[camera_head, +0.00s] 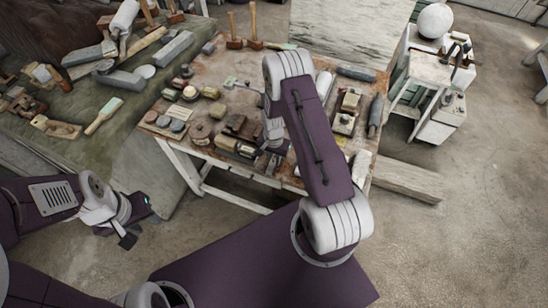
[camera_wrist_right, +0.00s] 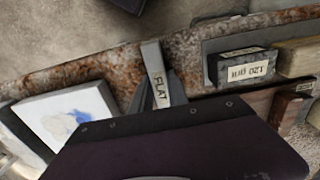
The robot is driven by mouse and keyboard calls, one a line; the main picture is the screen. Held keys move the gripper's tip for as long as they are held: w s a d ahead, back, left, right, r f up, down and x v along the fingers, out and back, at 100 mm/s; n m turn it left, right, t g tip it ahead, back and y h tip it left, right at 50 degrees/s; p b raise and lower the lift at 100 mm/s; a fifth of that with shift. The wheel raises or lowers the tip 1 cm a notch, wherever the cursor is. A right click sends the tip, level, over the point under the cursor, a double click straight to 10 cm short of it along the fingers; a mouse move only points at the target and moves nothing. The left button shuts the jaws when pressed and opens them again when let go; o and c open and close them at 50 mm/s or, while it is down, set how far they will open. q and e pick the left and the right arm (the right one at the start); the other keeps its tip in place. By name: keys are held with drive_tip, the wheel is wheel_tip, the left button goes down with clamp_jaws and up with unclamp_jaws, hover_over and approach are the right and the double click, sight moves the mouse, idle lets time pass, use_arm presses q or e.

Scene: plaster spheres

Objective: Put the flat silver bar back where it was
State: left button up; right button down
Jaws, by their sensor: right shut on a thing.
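The flat silver bar (camera_wrist_right: 154,62) carries a label reading FLAT in the right wrist view. My right gripper (camera_wrist_right: 160,92) is shut on it, with a dark finger on each side of the bar. The bar lies over the rusty brown tabletop edge; I cannot tell whether it touches the surface. In the head view my right gripper (camera_head: 272,158) is low at the table's front part, mostly hidden by my arm, and the bar cannot be made out there. My left gripper (camera_head: 136,222) is empty, its fingers apart, left of the table and away from it.
Beside the bar are a block labelled 120 grit (camera_wrist_right: 240,68) and a white pad with a blue mark (camera_wrist_right: 66,118). The worktable (camera_head: 228,72) is crowded with small tools and blocks. A green-grey bench (camera_head: 75,105) stands left, and a white cart (camera_head: 428,70) right.

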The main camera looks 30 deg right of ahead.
drive_tip(key=shift+w+d+f, duration=0.1)
drive_tip(key=shift+f, duration=0.15)
drive_tip(key=c, duration=1.3)
unclamp_jaws()
